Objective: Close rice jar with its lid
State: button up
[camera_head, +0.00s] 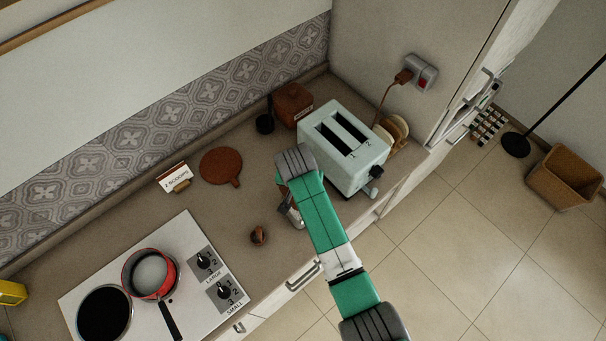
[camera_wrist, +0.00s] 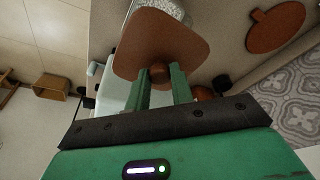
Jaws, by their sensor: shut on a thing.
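In the wrist view, my gripper (camera_wrist: 160,73) is shut on the round brown knob of a flat brown lid (camera_wrist: 160,42) with rounded corners. The rice jar shows as a white, speckled patch (camera_wrist: 166,7) just beyond the lid's far edge. The lid covers the view of most of the jar, so I cannot tell whether it touches or is seated on the rim. In the head view, my arm's end is over the counter left of the toaster and hides most of the lid and jar.
A pale toaster (camera_head: 345,145) stands close on the right, with a brown labelled box (camera_head: 292,104) behind. A round brown board (camera_head: 221,166), a "2 scoops" sign (camera_head: 174,178) and a small brown cup (camera_head: 258,236) are left. The hob (camera_head: 190,250) holds a red pot (camera_head: 150,272).

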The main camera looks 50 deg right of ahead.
notch_tip(320, 180, down, 5)
jog(key=b, duration=0.4)
jog(key=shift+b, duration=0.35)
jog(key=shift+f+b, duration=0.3)
jog(key=shift+f, duration=0.4)
jog(key=shift+r+p, duration=0.1)
jog(key=shift+p, duration=0.3)
jog(key=shift+f, duration=0.25)
dwell(1.3)
jog(key=o, duration=1.5)
